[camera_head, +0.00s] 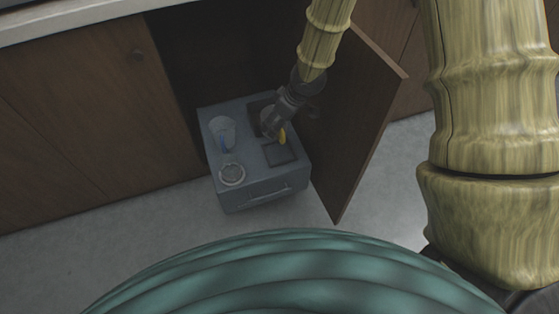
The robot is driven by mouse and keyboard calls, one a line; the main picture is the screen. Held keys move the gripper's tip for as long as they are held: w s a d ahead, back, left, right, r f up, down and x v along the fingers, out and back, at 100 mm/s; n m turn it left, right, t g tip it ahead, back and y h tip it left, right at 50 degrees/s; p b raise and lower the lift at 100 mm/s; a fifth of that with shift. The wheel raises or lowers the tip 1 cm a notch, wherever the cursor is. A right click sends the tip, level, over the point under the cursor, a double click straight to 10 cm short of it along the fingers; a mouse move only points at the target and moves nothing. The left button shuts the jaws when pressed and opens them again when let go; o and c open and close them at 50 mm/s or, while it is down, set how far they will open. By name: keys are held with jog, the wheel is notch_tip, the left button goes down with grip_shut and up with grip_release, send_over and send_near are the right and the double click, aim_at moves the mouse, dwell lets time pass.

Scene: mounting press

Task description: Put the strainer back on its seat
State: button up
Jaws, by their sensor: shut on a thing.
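My gripper (275,131) reaches down from above to the top of a grey box-like unit (262,186). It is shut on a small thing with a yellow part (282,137). My gripper covers much of this thing, and I cannot tell for sure that it is the strainer. A pale round piece (267,117) shows just left of the gripper, by a dark square recess. A round light-rimmed ring (232,174) is at the front left of the top; I cannot tell whether it is the strainer's seat.
A clear cup (222,132) with something blue in it stands at the left of the top. A dark square outline (280,154) lies at the front right. An open brown door (352,130) stands close on the right. Cabinet fronts (85,110) are at left.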

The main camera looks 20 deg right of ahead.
jog(key=f, duration=0.1)
jog(key=d+f+b, duration=0.1)
jog(key=f, duration=0.2)
jog(key=shift+w+d+f+b, duration=0.2)
jog(key=shift+w+d+b, duration=0.05)
jog(key=shift+d+b, duration=0.1)
notch_tip(320, 180, down, 10)
jog(key=b, duration=0.4)
jog(key=shift+r+b, duration=0.2)
jog(key=shift+b, duration=0.15)
jog(key=o, duration=1.2)
jog(key=shift+c, duration=0.2)
jog(key=p+v, duration=0.4)
jog(key=v, duration=0.4)
jog(key=s+a+f+m+g, duration=0.25)
jog(key=s+f+m, duration=0.25)
jog(key=s+f, duration=1.1)
jog(key=s+d+f+m+h, duration=0.1)
jog(key=s, duration=0.7)
jog(key=s+d+f+m+h, duration=0.1)
jog(key=s+h, duration=0.1)
jog(key=s, duration=0.7)
jog(key=shift+d+f+m+g, duration=0.25)
jog(key=shift+d+m+g, duration=0.15)
jog(key=shift+g, duration=0.05)
